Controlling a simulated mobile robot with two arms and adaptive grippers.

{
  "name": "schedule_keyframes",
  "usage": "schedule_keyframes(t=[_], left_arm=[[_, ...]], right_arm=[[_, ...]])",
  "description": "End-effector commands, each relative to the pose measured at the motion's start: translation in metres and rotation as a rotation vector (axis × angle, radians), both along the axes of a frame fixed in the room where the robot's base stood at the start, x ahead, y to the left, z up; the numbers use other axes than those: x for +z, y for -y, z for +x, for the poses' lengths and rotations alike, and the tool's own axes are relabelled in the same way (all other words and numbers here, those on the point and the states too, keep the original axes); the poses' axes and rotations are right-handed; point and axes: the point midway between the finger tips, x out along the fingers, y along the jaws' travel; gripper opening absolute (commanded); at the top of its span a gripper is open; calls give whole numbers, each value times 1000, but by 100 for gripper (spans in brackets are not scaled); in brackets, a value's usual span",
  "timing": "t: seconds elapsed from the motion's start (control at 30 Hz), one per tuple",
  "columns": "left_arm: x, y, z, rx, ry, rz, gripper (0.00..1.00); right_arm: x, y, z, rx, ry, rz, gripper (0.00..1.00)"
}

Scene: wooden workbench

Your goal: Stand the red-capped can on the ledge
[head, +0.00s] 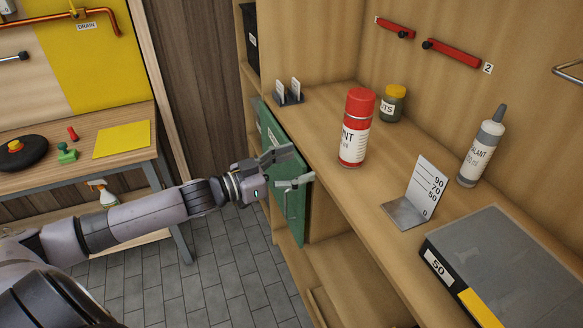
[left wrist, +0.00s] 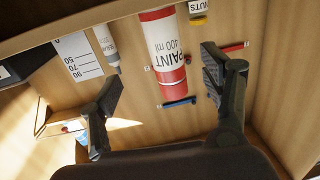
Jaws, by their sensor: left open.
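The red-capped can (head: 355,142), with a white "PAINT" label, stands upright on the wooden ledge (head: 318,112) in the head view. Nothing holds it. My left gripper (head: 300,164) is open and empty, out in front of the ledge's edge, to the left of the can and apart from it. In the left wrist view the can (left wrist: 167,45) appears upside down beyond the two spread fingers. My right gripper is not in view.
A yellow-lidded jar (head: 392,105) stands behind the can, with a sealant bottle (head: 482,150) farther right. A number gauge plate (head: 425,188) and a grey case (head: 510,265) occupy the ledge's near part. A small black holder (head: 290,97) stands left. A green panel (head: 285,180) hangs below the edge.

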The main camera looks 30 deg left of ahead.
Motion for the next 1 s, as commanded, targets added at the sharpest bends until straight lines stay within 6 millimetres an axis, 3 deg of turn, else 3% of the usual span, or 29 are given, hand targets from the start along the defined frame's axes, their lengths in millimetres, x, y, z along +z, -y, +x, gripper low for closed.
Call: schedule_keyframes(t=[0.43, 0.57, 0.67, 0.77, 0.8, 0.87, 1.0], left_arm=[[-1, -5, -7, 2, -1, 1, 72], [-31, -25, 2, 71, -29, 15, 72], [-92, -62, 10, 195, -94, 51, 72], [-182, -100, 1, 337, -211, 115, 72], [-221, -112, -8, 385, -267, 143, 72], [-278, -124, -29, 444, -357, 188, 72], [-403, -128, -99, 527, -585, 291, 72]], right_arm=[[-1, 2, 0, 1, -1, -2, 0], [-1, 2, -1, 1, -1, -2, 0], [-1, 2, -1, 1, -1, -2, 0], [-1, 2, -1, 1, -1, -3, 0], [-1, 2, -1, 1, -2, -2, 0], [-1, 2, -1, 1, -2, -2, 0], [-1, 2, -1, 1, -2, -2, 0]])
